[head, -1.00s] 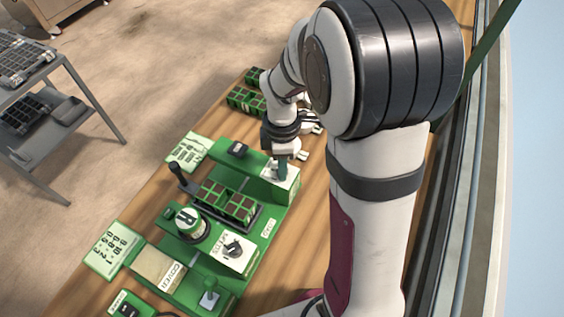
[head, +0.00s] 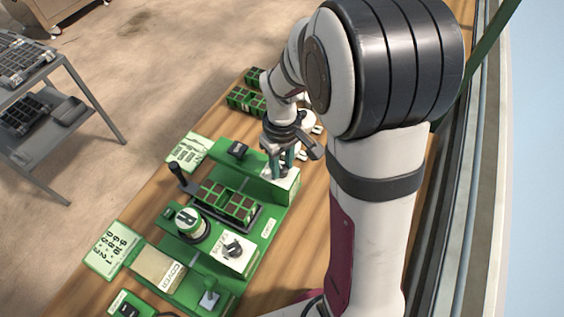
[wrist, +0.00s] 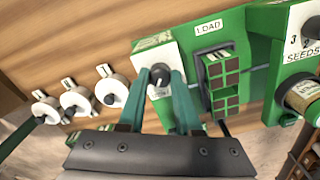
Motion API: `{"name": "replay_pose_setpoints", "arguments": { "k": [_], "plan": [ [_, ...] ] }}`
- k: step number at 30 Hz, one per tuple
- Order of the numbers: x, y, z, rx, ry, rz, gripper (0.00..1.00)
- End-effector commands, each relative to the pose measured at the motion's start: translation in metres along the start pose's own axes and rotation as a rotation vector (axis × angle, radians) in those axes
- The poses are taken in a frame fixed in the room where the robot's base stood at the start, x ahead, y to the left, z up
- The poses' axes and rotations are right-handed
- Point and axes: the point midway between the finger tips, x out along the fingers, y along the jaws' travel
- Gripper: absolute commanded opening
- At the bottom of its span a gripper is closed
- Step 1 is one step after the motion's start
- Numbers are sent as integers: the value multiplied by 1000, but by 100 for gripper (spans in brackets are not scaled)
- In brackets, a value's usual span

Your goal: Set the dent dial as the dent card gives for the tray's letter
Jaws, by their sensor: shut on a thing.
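The dent dial is a dark round knob (wrist: 160,71) on a white plate with fine markings, mounted on a green block; the plate (wrist: 145,47) shows between and beside my fingers. In the head view its white block (head: 291,184) is at the machine's far right corner. My gripper (wrist: 163,74) is shut on the knob, one green finger on each side. The knob's pointer and the dial's marks are too small to read. The green tray (head: 229,203) with dark cells sits in the machine; its letter is not legible. A card (head: 187,152) lies behind the machine, its text unreadable.
A SEEDS dial (head: 233,249) and a jar (head: 190,222) marked R stand near the tray. A card (head: 112,250) with number rows lies at the left. White round knobs (wrist: 76,100) stand in a row beside the dent dial. More trays (head: 246,100) lie behind.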

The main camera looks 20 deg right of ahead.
Motion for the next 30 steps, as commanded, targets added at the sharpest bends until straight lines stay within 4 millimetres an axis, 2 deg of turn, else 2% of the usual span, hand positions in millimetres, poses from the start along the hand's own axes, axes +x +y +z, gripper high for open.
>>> {"name": "replay_pose_setpoints", "arguments": {
  "k": [15, 30],
  "plan": [
    [-1, 0, 0, 359, 0, 0, 0],
    [-1, 0, 0, 452, 1, 0, 0]
  ]
}}
